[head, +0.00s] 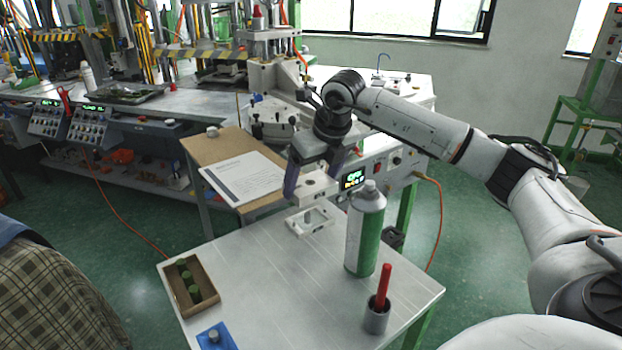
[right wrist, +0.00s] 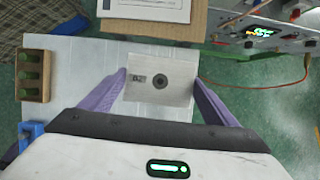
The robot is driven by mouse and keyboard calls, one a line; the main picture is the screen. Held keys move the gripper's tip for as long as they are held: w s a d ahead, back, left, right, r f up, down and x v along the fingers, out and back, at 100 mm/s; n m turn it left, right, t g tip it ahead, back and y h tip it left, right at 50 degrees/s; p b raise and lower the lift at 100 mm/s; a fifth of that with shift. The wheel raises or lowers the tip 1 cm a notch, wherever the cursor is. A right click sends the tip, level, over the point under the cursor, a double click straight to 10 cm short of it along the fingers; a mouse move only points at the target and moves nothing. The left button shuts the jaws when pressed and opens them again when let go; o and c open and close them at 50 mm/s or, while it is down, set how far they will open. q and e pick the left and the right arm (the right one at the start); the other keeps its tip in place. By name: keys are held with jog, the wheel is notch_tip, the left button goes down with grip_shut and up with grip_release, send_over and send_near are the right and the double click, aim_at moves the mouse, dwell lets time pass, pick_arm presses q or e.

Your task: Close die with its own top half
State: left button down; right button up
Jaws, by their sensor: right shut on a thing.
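The top half of the die, a pale block (head: 314,187), is held between the purple fingers of my right gripper (head: 312,178). In the right wrist view the pale block (right wrist: 145,97) with a round dark hole fills the space between the fingertips of the right gripper (right wrist: 160,82). The bottom half of the die (head: 297,226) lies on the small table, almost straight below the held block, with a small upright piece in it. A gap appears between the two halves in the head view. My left gripper is not in view.
A green and white spray can (head: 365,230) and a grey cup (head: 376,318) with a red stick stand to the right on the table (head: 270,285). A wooden box (head: 205,302) with green pieces and a blue block (head: 216,338) are at left. A machine (head: 275,75) stands behind.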

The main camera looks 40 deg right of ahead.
jog(key=shift+w, duration=0.1)
jog(key=shift+f+b, duration=0.9)
notch_tip(320, 180, down, 4)
jog(key=shift+r+b, duration=0.25)
jog(key=shift+b, duration=1)
jog(key=shift+f, duration=0.1)
jog(key=shift+f+b, duration=0.7)
jog(key=shift+f, duration=0.3)
jog(key=o, duration=1.3)
